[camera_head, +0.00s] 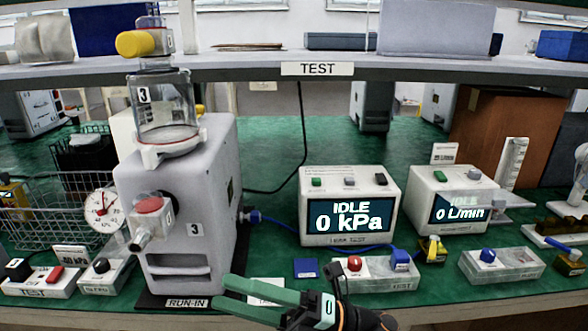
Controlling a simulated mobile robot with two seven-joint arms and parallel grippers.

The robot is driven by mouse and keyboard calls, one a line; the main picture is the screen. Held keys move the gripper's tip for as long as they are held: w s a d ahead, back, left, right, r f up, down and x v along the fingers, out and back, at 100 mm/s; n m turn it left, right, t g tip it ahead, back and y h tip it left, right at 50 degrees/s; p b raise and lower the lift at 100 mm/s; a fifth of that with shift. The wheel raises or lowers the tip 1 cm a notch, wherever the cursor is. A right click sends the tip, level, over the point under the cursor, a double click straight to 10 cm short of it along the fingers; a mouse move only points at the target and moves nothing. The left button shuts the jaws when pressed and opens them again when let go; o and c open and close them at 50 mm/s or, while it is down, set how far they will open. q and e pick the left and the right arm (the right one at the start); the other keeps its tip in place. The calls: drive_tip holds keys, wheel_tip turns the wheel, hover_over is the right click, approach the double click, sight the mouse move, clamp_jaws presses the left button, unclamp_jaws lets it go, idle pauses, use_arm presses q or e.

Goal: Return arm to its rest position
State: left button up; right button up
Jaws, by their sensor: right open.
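My right gripper (221,292) shows at the bottom centre, in front of the bench's front edge. Its two green fingers point left and stand a little apart, with nothing between them. The fingertips are just right of the lower front of a grey pump unit (212,190) marked 3, which stands on a dark RUN-IN mat (170,302). I cannot tell the exact gap between the fingers and the unit. My left gripper is not in view.
A clear canister (165,105) with a yellow cap tops the unit. An IDLE 0 kPa tester (350,178), a 0 L/min meter (440,185) and a TEST button block (375,275) stand right. A wire basket (40,225) stands left. A shelf (430,70) crosses above.

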drive_tip(key=w+d+f+m+t+h, duration=0.3)
drive_tip(key=d+f+m+t+h, duration=0.45)
drive_tip(key=m, duration=0.65)
drive_tip(key=w+d+f+m+t+h, duration=0.3)
drive_tip(key=d+f+m+t+h, duration=0.25)
drive_tip(key=f+m+t, duration=0.6)
drive_tip(key=s+d+f+m+g+h, duration=0.3)
drive_tip(key=s+d+f+m+g, duration=0.15)
drive_tip(key=s+f, duration=0.35)
drive_tip(key=s+d+f+m+g+h, duration=0.3)
drive_tip(key=s+f+m+g, duration=0.3)
drive_tip(key=f, duration=0.4)
use_arm(q)
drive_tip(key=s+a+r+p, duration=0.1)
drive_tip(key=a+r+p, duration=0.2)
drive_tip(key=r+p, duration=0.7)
drive_tip(key=p, duration=0.4)
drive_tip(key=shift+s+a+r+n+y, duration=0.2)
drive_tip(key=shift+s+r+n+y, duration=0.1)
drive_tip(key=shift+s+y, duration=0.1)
use_arm(e)
drive_tip(key=s+d+r+h, duration=0.1)
drive_tip(key=s+d+r, duration=0.1)
drive_tip(key=r, duration=0.8)
drive_tip(key=shift+s+d+m+t, duration=0.2)
drive_tip(key=shift+d+m+t, duration=0.25)
drive_tip(key=shift+d, duration=0.3)
